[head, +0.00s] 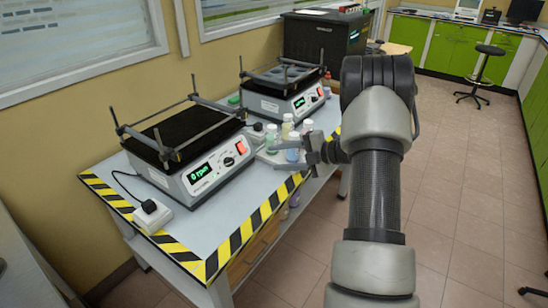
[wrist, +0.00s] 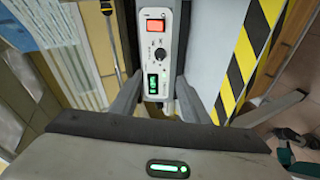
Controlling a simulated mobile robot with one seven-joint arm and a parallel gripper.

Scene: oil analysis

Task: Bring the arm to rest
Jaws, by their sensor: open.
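My arm (head: 375,190) reaches forward over the right side of the table in the head view. My gripper (head: 312,151) is at its far end, turned to the left beside several small bottles (head: 287,130). In the wrist view my gripper (wrist: 161,82) has its two fingers spread apart with nothing held between them. The front panel of a shaker (wrist: 160,50), with an orange switch, a knob and a green display, shows beyond the fingers. From the head view I cannot tell whether a fingertip touches a bottle.
The near shaker (head: 216,168) and the far shaker (head: 290,98) stand on the table (head: 215,215), which has a black-and-yellow striped edge. A black box-shaped device (head: 325,38) stands behind them. A stool (head: 483,65) is at the back right.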

